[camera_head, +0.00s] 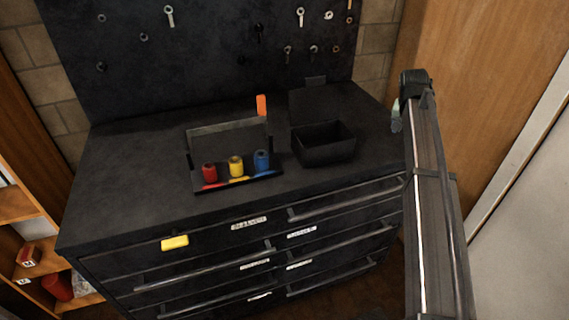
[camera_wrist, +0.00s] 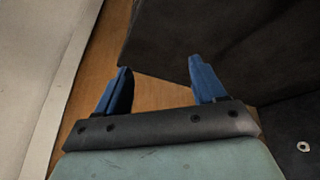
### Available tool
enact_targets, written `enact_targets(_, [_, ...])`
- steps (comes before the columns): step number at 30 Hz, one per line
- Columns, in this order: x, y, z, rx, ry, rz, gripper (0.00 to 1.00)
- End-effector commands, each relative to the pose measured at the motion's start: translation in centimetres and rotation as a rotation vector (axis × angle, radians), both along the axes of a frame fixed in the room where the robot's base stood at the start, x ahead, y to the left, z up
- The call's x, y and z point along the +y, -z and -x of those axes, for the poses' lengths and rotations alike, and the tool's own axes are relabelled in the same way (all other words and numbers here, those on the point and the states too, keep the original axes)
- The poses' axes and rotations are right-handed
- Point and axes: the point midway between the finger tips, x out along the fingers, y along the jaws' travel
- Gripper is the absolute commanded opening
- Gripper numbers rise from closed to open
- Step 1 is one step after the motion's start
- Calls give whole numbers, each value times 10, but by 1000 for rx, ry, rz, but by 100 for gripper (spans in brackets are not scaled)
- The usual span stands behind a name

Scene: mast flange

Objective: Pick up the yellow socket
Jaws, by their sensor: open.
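The yellow socket (camera_head: 236,167) stands upright in a dark rack (camera_head: 237,183) on top of the black cabinet. It sits between a red socket (camera_head: 209,172) on its left and a blue socket (camera_head: 262,161) on its right. A yellow mark lies on the rack in front of it. My gripper (camera_wrist: 158,80) shows in the wrist view with two blue fingers apart and nothing between them. It is away from the sockets, and no socket shows in the wrist view. In the head view my arm stands at the right, and the gripper's fingers cannot be made out.
A black open bin (camera_head: 325,148) stands right of the rack. An orange-tipped upright (camera_head: 262,106) rises behind the blue socket. A pegboard (camera_head: 200,50) with hanging tools backs the cabinet. The cabinet top (camera_head: 125,170) is clear at the left. A yellow block (camera_head: 175,243) shows at the drawer front.

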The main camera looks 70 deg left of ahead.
Motion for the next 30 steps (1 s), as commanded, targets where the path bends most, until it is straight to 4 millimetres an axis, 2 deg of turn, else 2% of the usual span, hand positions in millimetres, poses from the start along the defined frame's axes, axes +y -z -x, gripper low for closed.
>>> enact_targets(1, [20,-14,28,7,-41,4,70])
enact_targets(3, [38,-25,67,23,-97,20,70])
enact_targets(5, [52,-32,101,40,-149,38,70])
enact_targets(9, [75,-42,184,87,-278,91,70])
enact_targets(15, [94,-57,306,152,-472,175,70])
enact_targets(21, [96,-72,422,208,-666,260,70])
enact_targets(24, [92,-79,468,229,-745,297,70])
enact_targets(27, [87,-84,501,245,-806,325,70])
enact_targets(30, [84,-87,521,255,-842,343,70])
